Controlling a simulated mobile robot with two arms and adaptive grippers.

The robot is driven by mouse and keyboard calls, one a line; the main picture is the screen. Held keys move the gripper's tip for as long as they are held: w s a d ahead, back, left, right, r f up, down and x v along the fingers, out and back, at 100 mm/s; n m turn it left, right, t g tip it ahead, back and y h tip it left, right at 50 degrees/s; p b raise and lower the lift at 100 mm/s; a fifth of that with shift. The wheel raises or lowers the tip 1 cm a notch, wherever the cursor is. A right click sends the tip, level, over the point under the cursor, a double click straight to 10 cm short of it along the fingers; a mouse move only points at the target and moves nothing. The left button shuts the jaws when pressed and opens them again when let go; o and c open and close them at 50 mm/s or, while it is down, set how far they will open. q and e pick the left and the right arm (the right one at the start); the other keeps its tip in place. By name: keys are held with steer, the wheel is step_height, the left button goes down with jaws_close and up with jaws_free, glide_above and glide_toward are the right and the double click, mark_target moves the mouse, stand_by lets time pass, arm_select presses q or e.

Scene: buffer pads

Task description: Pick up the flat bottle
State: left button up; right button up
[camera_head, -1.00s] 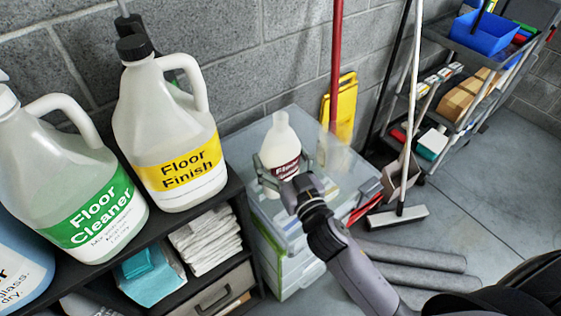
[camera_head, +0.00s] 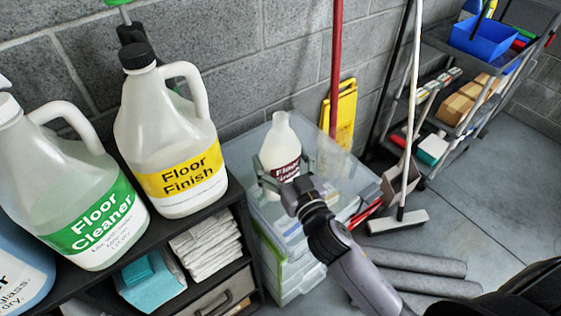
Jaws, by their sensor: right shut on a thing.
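A white flat bottle (camera_head: 280,149) with a dark red label stands upright over the clear plastic drawer unit (camera_head: 239,152), right of the shelf. My right gripper (camera_head: 279,174) is at the bottle's lower part, with its fingers on either side, shut on it. The gripper and wrist hide part of the label and the bottle's base. I cannot tell whether the base touches the drawer top. My left gripper is not in view.
A Floor Finish jug (camera_head: 170,140) and a Floor Cleaner jug (camera_head: 80,190) stand on the black shelf at left. A yellow sign (camera_head: 345,115), a red pole (camera_head: 336,60) and a broom (camera_head: 398,220) are behind and right. Grey rolls (camera_head: 410,263) lie on the floor.

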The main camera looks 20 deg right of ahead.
step_height(320, 180, up, 19)
steer(key=p, duration=0.3)
glide_above(281, 115)
steer(key=shift+f, duration=0.15)
